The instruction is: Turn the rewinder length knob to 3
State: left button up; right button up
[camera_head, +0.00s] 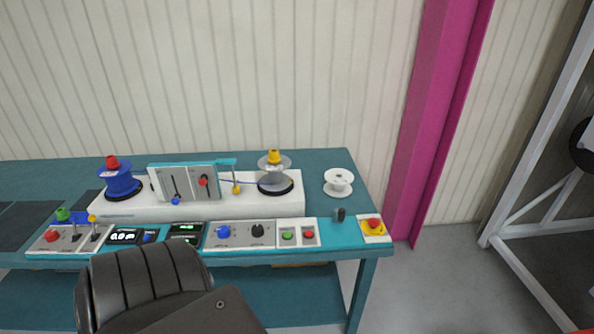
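The rewinder (235,208) is a white unit on the teal bench, with a blue reel (121,183) at left and a dark disc spindle (276,185) at right. On the grey panel in front of it are a blue knob (224,231) and a black knob (258,230). Their labels and pointer settings are too small to read, so I cannot tell which is the length knob. Neither of my grippers is in view.
A black padded chair (145,280) stands before the bench and hides part of its front edge.

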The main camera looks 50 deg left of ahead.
aim_at(224, 232)
jog(key=z, duration=0.5)
jog(key=k, duration=0.85)
jog(key=u, duration=1.1)
